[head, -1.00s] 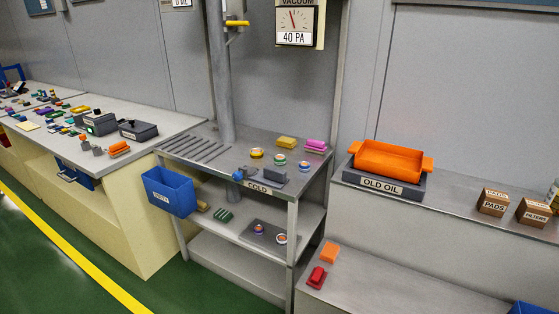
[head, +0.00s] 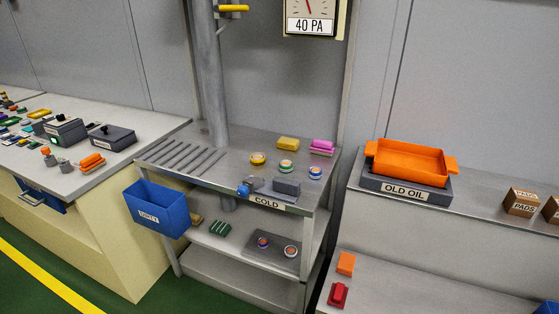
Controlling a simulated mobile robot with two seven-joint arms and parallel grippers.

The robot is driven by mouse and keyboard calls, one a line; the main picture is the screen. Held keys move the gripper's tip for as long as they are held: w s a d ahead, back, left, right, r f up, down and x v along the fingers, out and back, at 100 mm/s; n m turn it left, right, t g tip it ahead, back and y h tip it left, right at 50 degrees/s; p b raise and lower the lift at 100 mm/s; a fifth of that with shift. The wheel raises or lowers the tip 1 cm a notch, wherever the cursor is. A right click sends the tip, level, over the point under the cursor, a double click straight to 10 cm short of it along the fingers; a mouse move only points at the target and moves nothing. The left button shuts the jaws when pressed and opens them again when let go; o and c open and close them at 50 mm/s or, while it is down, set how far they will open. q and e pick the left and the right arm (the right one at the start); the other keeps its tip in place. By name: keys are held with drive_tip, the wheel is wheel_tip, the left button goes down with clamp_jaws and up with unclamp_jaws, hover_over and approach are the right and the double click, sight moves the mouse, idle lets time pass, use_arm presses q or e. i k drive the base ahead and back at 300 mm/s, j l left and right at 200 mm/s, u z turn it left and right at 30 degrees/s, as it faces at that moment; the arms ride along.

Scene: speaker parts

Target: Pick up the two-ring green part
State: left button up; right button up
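A small round part with green and pale rings (head: 286,166) sits on the top shelf of the grey metal rack (head: 235,160), behind the dark block by the COLD label. A yellow round part (head: 258,159) is to its left and a blue-and-white round part (head: 315,173) to its right. The parts are too small to count their rings for certain. Neither of my grippers is in view.
A blue bin (head: 158,212) hangs at the rack's left side. A green striped piece (head: 220,228) and a dark tray (head: 270,250) with two round parts are on the shelf below. An orange tray (head: 410,158) stands on the right counter.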

sight(285, 166)
drive_tip(key=i+j, duration=0.25)
drive_tip(key=j, duration=0.15)
drive_tip(key=i+j+z, duration=0.15)
drive_tip(key=i+j, duration=0.4)
drive_tip(key=j, duration=0.25)
drive_tip(key=i+j+z, duration=0.15)
drive_tip(key=j, duration=0.3)
drive_tip(key=i, duration=0.1)
